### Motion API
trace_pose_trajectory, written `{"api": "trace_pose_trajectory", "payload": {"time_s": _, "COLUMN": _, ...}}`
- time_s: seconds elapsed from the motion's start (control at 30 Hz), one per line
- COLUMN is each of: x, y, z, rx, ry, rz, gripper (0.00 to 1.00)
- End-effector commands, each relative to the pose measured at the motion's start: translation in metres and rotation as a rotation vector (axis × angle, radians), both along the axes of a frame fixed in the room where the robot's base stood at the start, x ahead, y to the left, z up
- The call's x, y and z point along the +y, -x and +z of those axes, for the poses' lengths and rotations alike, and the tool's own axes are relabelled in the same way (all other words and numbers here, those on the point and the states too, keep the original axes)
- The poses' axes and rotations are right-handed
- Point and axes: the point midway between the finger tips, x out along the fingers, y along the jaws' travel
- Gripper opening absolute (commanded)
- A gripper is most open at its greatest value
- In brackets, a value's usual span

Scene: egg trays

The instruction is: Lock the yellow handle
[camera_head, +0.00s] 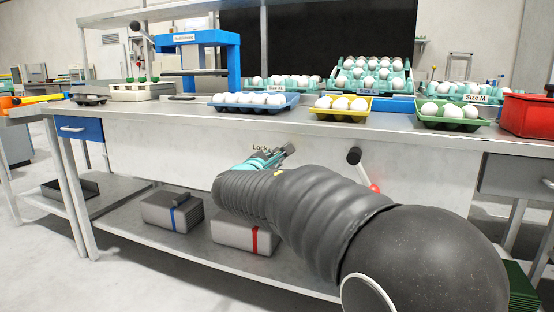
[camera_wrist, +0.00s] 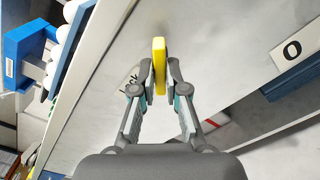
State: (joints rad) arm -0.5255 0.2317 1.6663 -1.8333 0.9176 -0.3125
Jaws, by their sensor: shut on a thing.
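The yellow handle (camera_wrist: 159,52) shows in the wrist view as an upright yellow bar in front of the pale bench panel. My gripper (camera_wrist: 159,78) is shut on it, with a grey fingertip on each side of the bar's lower part. In the head view my gripper (camera_head: 278,155) is at the bench's front panel, just beside the "Lock" label (camera_head: 260,147). In the wrist view the label (camera_wrist: 130,84) is partly covered by the left finger.
A lever with a black knob (camera_head: 354,156) and a red part sticks out of the panel to the right. Egg trays, blue (camera_head: 285,105), yellow (camera_head: 366,116) and green (camera_head: 425,124), stand along the bench edge above. Grey boxes (camera_head: 172,212) sit on the lower shelf.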

Motion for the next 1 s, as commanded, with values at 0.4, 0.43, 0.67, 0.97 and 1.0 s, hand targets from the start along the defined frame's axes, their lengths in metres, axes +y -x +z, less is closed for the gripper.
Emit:
{"api": "trace_pose_trajectory", "payload": {"time_s": 0.4, "x": 0.0005, "y": 0.0000, "z": 0.0005, "rx": -0.062, "ry": -0.170, "rz": 0.001, "gripper": 0.00}}
{"api": "trace_pose_trajectory", "payload": {"time_s": 0.43, "x": 0.0005, "y": 0.0000, "z": 0.0005, "rx": -0.074, "ry": -0.203, "rz": 0.001, "gripper": 0.00}}
{"api": "trace_pose_trajectory", "payload": {"time_s": 0.67, "x": 0.0005, "y": 0.0000, "z": 0.0005, "rx": -0.137, "ry": -0.378, "rz": 0.001, "gripper": 0.00}}
{"api": "trace_pose_trajectory", "payload": {"time_s": 0.97, "x": 0.0006, "y": 0.0001, "z": 0.0005, "rx": -0.144, "ry": -0.395, "rz": 0.001, "gripper": 0.00}}
{"api": "trace_pose_trajectory", "payload": {"time_s": 1.0, "x": 0.0006, "y": 0.0001, "z": 0.0005, "rx": -0.147, "ry": -0.403, "rz": 0.001, "gripper": 0.00}}
